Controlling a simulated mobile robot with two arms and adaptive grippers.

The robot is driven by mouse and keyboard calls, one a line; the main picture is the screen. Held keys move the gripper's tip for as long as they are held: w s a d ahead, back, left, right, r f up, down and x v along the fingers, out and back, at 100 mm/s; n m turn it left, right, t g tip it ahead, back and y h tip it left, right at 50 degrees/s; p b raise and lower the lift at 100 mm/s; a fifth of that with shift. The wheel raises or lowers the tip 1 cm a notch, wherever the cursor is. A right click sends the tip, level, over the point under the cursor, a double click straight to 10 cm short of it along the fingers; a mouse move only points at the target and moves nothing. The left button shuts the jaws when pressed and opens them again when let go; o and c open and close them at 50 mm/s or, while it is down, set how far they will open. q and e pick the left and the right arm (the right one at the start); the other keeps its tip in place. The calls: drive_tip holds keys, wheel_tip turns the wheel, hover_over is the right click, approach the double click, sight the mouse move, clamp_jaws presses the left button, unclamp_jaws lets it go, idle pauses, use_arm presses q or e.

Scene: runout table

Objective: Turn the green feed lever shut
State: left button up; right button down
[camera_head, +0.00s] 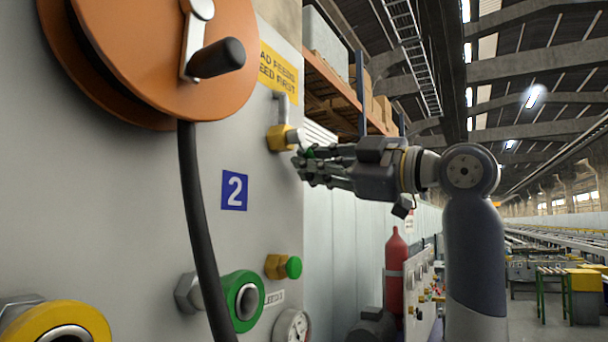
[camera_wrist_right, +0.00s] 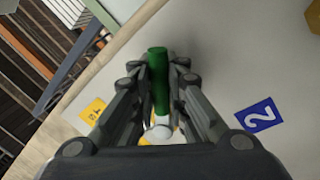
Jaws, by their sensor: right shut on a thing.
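The green feed lever (camera_wrist_right: 158,82) lies between the two fingers of my right gripper (camera_head: 303,165) in the right wrist view. The gripper is shut on it. In the head view only a bit of the lever's green shows, as the fingers hide most of it. The lever joins a yellow valve body (camera_head: 280,138) on the grey panel (camera_head: 225,140), below a yellow warning label (camera_head: 278,72). My left gripper is not in view.
An orange reel with a black crank knob (camera_head: 218,57) stands out from the panel at upper left, and a black hose (camera_head: 195,220) hangs below it. A green ring fitting (camera_head: 243,300), a green button (camera_head: 293,267) and a gauge (camera_head: 291,327) sit lower. A red extinguisher (camera_head: 395,270) stands behind.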

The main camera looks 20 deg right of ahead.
drive_tip(key=shift+w+d+r+n+p, duration=0.25)
drive_tip(key=shift+r+n+p, duration=0.3)
drive_tip(key=shift+n, duration=0.55)
drive_tip(key=shift+w+d+r+n+y+p, duration=0.1)
drive_tip(key=shift+r+n+y+p, duration=0.15)
drive_tip(key=shift+n+p, duration=0.2)
drive_tip(key=shift+d+r+n+y+p, duration=0.1)
drive_tip(key=shift+n+y+p, duration=0.2)
drive_tip(key=shift+n, duration=0.25)
drive_tip(key=n+p, duration=0.1)
drive_tip(key=n, duration=0.1)
drive_tip(key=r+n+y+p, duration=0.1)
drive_tip(key=n, duration=0.1)
drive_tip(key=shift+w+r+g+p, duration=0.1)
drive_tip(key=shift+r+g+p, duration=0.1)
drive_tip(key=shift+g+p, duration=0.2)
drive_tip(key=shift+r+n, duration=0.1)
drive_tip(key=shift+n, duration=0.4)
drive_tip(key=c, duration=1.7)
unclamp_jaws()
drive_tip(key=shift+o, duration=0.6)
drive_tip(key=shift+s+d+r, duration=0.1)
drive_tip(key=shift+s, duration=0.1)
